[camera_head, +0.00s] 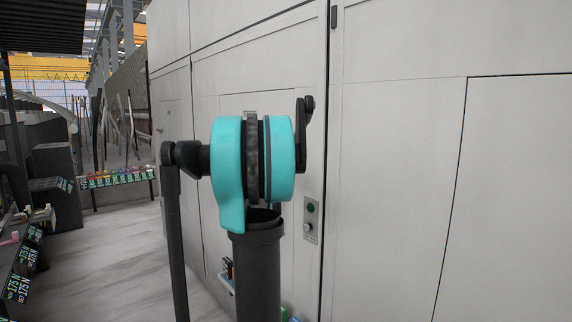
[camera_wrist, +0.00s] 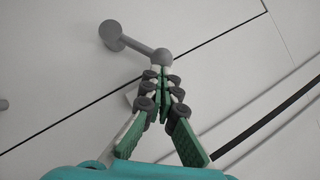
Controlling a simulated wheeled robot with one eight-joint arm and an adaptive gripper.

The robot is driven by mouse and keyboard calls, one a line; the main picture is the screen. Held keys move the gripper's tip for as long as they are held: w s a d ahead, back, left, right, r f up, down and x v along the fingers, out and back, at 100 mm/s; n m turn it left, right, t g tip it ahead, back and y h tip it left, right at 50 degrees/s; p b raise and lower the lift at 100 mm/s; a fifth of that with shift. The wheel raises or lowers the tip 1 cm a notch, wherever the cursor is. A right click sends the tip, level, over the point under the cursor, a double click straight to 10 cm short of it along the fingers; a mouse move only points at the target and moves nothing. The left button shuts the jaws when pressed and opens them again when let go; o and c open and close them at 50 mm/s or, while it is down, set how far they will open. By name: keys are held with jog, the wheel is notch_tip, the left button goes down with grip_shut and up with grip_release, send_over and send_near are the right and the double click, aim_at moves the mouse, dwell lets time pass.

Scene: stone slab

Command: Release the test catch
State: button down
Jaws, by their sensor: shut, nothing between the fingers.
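In the wrist view, a grey lever-like catch (camera_wrist: 136,43) stands on a pale panel. It has a round disc at its upper left end and a ball-shaped knob at its lower right end. My gripper (camera_wrist: 162,72), with green-lined fingers, is shut and empty. Its tips are right below the knob in the picture, and I cannot tell whether they touch it. In the head view my teal arm hides the gripper. A dark lever-like part (camera_head: 304,140) shows just right of the arm; I cannot tell whether it is the same catch.
Tall pale panels (camera_head: 397,150) with dark seams fill the middle and right of the head view. A small plate (camera_head: 311,220) with a green button and a knob is on the panel, right of my arm. A shelf of coloured items (camera_head: 117,178) stands far left. Open floor (camera_head: 125,250) lies at left.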

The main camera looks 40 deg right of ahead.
jog(key=w+r+n+y, duration=0.3)
jog(key=w+r+n, duration=0.1)
jog(key=r+n, duration=0.1)
jog(key=shift+w+a+r, duration=0.15)
jog(key=shift+w+r, duration=0.25)
jog(key=shift+r, duration=0.1)
dwell(0.3)
jog(key=shift+w, duration=0.1)
dwell(0.6)
